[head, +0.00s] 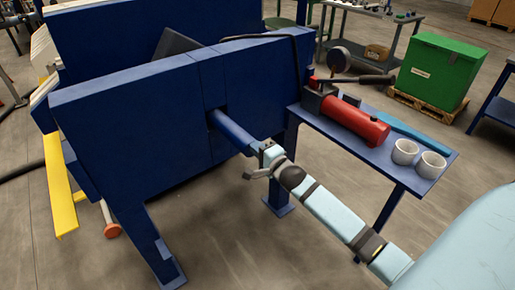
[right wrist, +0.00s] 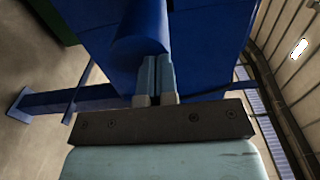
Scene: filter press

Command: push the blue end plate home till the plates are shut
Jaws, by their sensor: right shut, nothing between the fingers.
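A large blue upright plate on legs (head: 130,125) fills the left half of the head view. A round blue rod (head: 233,132) sticks out through an opening in it. A second blue plate (head: 130,30) stands behind, with a gap between them; which is the end plate I cannot tell for sure. My right gripper (head: 266,152) is at the rod's outer end. In the right wrist view its fingers (right wrist: 157,62) are closed together, empty, with their tips at the rod's end (right wrist: 140,35); whether they touch is hard to tell. My left gripper is out of view.
A blue side table (head: 375,163) stands right of the press, holding a red cylinder (head: 358,120) and two white cups (head: 405,151). A green box (head: 440,68) sits on a pallet behind. A yellow bar (head: 58,185) is at the left. The near floor is clear.

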